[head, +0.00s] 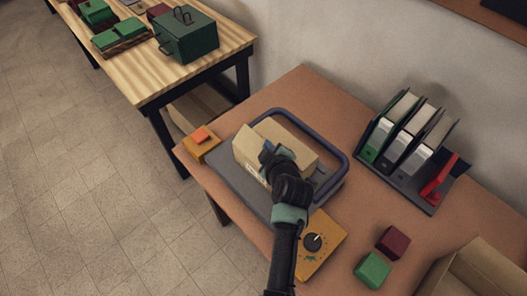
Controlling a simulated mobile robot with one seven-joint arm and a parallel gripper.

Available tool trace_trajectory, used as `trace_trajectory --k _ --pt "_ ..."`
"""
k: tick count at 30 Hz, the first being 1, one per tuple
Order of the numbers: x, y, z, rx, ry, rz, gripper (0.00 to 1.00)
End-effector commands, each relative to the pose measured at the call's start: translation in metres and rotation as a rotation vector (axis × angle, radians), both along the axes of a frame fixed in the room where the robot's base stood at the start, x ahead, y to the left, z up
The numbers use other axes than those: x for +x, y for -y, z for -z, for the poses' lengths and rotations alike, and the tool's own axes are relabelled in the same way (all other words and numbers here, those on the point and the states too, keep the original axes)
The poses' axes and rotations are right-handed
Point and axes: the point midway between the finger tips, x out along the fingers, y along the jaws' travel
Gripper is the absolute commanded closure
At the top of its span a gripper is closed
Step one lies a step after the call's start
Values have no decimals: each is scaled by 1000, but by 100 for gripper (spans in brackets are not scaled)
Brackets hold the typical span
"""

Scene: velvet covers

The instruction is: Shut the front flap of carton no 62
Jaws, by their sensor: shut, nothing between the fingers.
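A beige carton (250,145) sits on a dark grey plate (233,180) on the brown table, under or beside a blue hoop-shaped frame. A whitish label shows low on its near side, too small to read, so I cannot confirm the number 62. My gripper (268,156) is shut and empty, over the near right part of the carton. It hides part of the carton's top and near side. I cannot tell how the front flap stands, nor whether my fingers touch it.
The blue frame (342,153) arches close behind and right of the carton. An orange-button box (202,142) and a yellow dial box (326,243) flank the plate. Binders (403,135), red and green blocks (373,269) and an open box (470,275) lie right.

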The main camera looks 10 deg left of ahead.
Motion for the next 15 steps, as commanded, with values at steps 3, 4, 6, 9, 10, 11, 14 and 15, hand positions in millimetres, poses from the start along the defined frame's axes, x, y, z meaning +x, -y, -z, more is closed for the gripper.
trace_trajectory --k 3,4,6,9,10,11,14,15 --pt "8 7 7 68 -84 4 100" --pt "10 8 8 85 -104 2 100" --pt "13 10 12 122 -154 2 100" --pt "16 13 16 173 -219 2 100" --pt "17 14 18 188 -237 3 100" --pt "18 14 19 201 -256 1 100" --pt "20 16 22 238 -304 0 100" --pt "21 16 24 247 -316 1 100"
